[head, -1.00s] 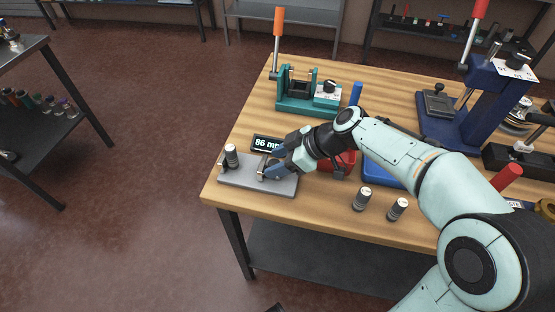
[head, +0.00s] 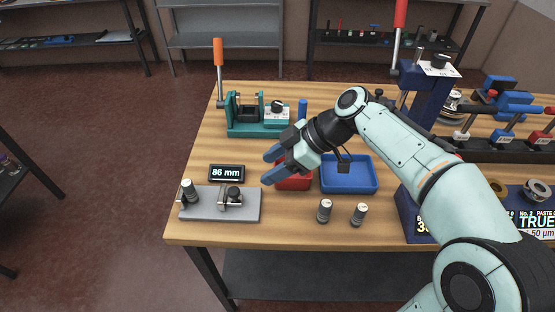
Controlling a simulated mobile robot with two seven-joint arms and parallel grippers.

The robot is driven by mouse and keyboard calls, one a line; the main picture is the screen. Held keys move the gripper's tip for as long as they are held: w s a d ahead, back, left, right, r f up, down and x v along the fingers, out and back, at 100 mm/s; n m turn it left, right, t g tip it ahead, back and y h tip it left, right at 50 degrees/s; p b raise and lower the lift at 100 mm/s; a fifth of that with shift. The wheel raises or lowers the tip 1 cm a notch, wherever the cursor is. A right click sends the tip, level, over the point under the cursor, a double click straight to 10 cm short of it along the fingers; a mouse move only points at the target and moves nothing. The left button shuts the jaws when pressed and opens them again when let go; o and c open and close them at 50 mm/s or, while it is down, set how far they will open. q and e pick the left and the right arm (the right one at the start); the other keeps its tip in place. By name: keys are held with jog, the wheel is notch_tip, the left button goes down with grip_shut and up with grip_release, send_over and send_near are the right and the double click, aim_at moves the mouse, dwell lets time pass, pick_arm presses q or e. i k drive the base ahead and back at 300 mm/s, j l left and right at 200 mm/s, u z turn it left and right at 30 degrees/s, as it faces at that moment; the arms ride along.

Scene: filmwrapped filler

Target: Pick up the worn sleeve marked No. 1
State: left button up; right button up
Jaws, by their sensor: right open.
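My right gripper (head: 268,166) is open and empty, above the table near the red tray (head: 294,181) and right of the grey measuring fixture (head: 208,211). A small metallic cylinder (head: 190,190) stands at the fixture's left end. A dark, short round piece (head: 234,195) sits at the fixture's clamp. Two more small grey cylinders with pale tops, a left one (head: 324,211) and a right one (head: 359,214), stand upright near the table's front. Their marks are too small to read, so I cannot tell which is the sleeve No. 1. My left gripper is not in view.
A display reading 86 mm (head: 227,173) stands behind the fixture. Bare wood lies between the fixture and the front cylinders.

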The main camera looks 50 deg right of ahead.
aim_at(187, 186)
jog(key=k, duration=1)
